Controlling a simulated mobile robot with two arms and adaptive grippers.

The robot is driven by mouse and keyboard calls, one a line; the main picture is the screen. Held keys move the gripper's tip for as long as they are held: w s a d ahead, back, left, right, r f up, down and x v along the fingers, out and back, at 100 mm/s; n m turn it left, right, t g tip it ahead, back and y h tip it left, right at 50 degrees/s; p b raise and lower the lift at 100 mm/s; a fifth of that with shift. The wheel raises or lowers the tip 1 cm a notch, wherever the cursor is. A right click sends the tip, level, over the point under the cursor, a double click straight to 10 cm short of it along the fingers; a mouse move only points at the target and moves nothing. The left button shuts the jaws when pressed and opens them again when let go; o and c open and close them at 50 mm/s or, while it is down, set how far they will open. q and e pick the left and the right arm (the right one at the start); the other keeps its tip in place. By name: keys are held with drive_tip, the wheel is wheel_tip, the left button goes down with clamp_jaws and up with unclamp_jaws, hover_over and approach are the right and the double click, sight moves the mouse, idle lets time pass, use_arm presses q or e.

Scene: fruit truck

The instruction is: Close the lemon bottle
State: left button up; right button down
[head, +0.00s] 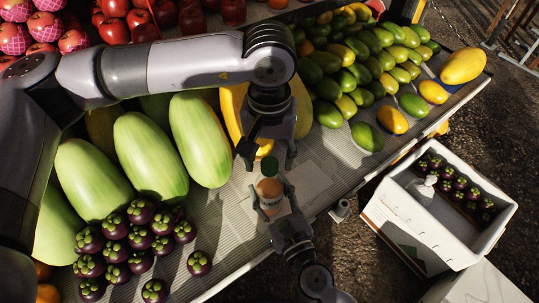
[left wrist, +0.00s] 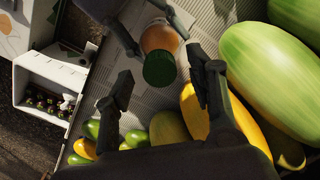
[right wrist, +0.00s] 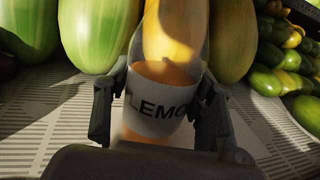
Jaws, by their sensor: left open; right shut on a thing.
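The lemon bottle (head: 270,188) stands upright with orange contents and a white label reading "LEMO" in the right wrist view (right wrist: 160,115). My right gripper (head: 272,192) is shut on its sides. A dark green cap (head: 269,166) is at the bottle's top; in the left wrist view the cap (left wrist: 159,69) covers the near end of the bottle (left wrist: 160,38). I cannot tell whether it is fully seated. My left gripper (head: 267,160) is open just above, its fingers on either side of the cap, apart from it in the left wrist view (left wrist: 162,68).
Large green melons (head: 150,155) and mangosteens (head: 140,240) lie left of the bottle. Mangoes (head: 365,75) fill the back right of the stall. A white box (head: 440,210) stands beyond the stall's edge. The paper-covered surface (head: 220,215) around the bottle is clear.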

use_arm(q)
wheel_tip(320, 180, up, 12)
drive_tip(key=shift+f, duration=0.25)
use_arm(e)
drive_tip(key=c, duration=0.6)
unclamp_jaws()
drive_tip(key=v, duration=1.2)
